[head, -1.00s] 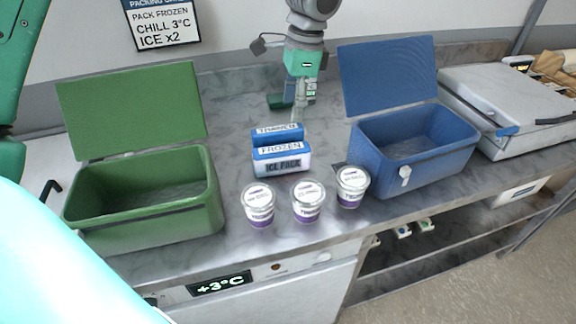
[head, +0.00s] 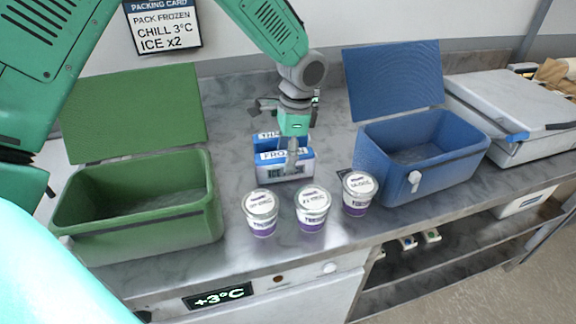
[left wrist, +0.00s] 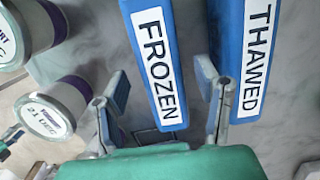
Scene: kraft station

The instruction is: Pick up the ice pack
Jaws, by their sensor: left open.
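The ice pack labelled FROZEN (head: 272,174) is a blue and white block standing on the grey counter. The THAWED pack (head: 264,139) stands behind it, a blue block of the same kind. My left gripper (head: 291,160) is open over the packs, pointing down. In the left wrist view, the left gripper (left wrist: 163,88) has one finger on each side of the FROZEN pack (left wrist: 150,45). Its right finger is by the gap between that pack and the THAWED pack (left wrist: 255,60). I cannot tell whether the fingers touch either pack. My right gripper is not in view.
Three white and purple tubs (head: 312,208) stand in front of the packs. An open green cooler (head: 140,235) is on the left, an open blue cooler (head: 440,170) on the right. A grey lidded case (head: 510,110) lies farther right. A packing card (head: 162,28) hangs on the wall.

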